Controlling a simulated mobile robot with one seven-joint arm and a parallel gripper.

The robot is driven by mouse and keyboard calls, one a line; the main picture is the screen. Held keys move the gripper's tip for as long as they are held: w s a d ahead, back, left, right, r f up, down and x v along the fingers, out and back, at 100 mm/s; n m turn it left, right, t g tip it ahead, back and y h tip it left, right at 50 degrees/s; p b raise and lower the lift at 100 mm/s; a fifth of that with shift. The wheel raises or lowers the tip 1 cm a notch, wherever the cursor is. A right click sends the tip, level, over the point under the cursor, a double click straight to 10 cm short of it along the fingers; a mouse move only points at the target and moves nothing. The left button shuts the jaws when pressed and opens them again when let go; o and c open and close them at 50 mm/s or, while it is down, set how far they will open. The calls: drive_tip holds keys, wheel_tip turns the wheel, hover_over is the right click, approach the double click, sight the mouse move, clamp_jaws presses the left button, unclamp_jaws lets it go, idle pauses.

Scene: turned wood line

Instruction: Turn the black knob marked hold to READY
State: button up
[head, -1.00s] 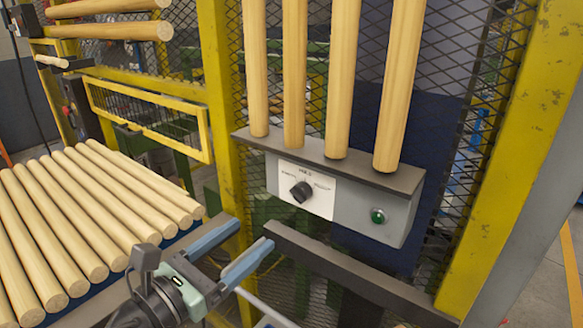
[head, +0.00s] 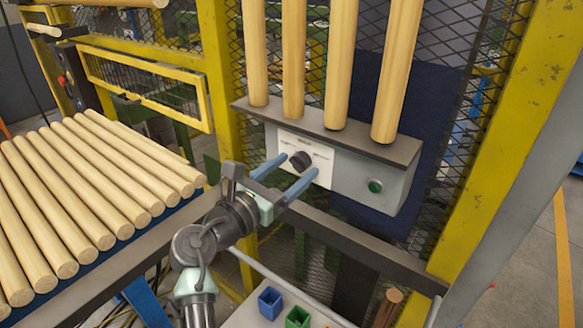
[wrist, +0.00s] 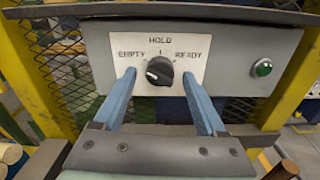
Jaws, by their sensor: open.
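The black knob (head: 300,161) sits on a white plate (head: 318,152) on the front of a grey box. In the wrist view the knob (wrist: 160,71) is under the word HOLD, with EMPTY on the left and READY on the right. A pale mark shows on the knob's lower left face; I cannot tell surely which word the knob points to. My gripper (head: 302,165) is open, its two blue fingers reaching towards the plate, one on each side of the knob. In the wrist view the fingers (wrist: 159,84) stand apart from the knob, with gaps on both sides.
A green button (head: 375,186) is on the box (head: 350,180), right of the plate. Upright wood rods (head: 340,70) stand on the ledge above. A dark rail (head: 370,255) runs below. More rods (head: 90,190) lie at left. Blue (head: 270,302) and green (head: 297,317) bins are below.

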clamp_jaws()
idle(0.4)
drive_tip(key=shift+m, duration=0.3)
drive_tip(key=m+b, duration=0.2)
drive_tip(key=m, duration=0.3)
drive_tip(key=shift+f, duration=0.15)
drive_tip(key=shift+w+a+r+m+b, duration=0.1)
drive_tip(key=shift+r+m+b, duration=0.05)
drive_tip(key=shift+m+b, duration=3.75)
drive_tip(key=shift+r+m+b, duration=0.1)
drive_tip(key=shift+m+b, duration=2.35)
drive_tip(key=shift+m, duration=2.85)
